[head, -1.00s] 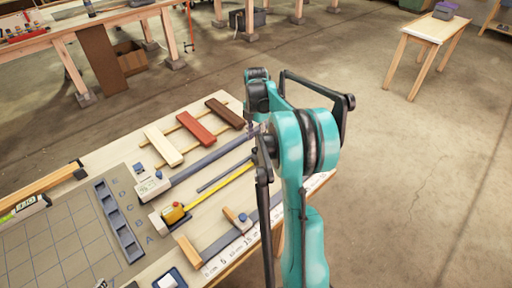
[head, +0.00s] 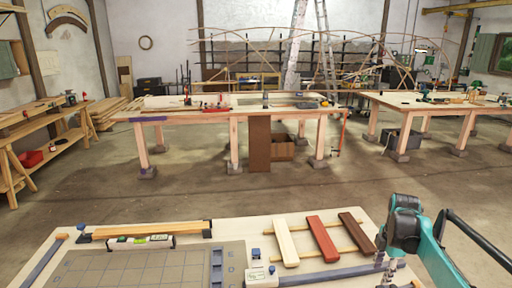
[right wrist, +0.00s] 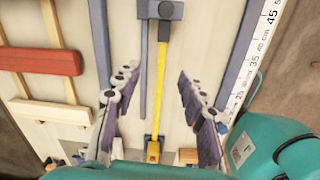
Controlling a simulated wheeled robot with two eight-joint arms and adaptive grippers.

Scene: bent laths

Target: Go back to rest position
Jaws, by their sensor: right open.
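My right gripper (right wrist: 158,92) is open and empty, its two dark jointed fingers spread above the bench top. A yellow strip (right wrist: 158,90) lies beneath, between the fingers, with a small yellow-red end piece (right wrist: 152,152) at the bottom. In the head view my teal right arm (head: 404,226) is at the lower right, over the right side of the near workbench (head: 265,232). Its fingertips are hard to make out there. My left gripper is not in view.
White (head: 285,243), red (head: 322,239) and dark brown (head: 357,231) slats lie across thin strips on the near bench. A gridded grey mat (head: 130,272) and a level (head: 140,241) lie left. Open floor (head: 300,187) separates this bench from the tables behind.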

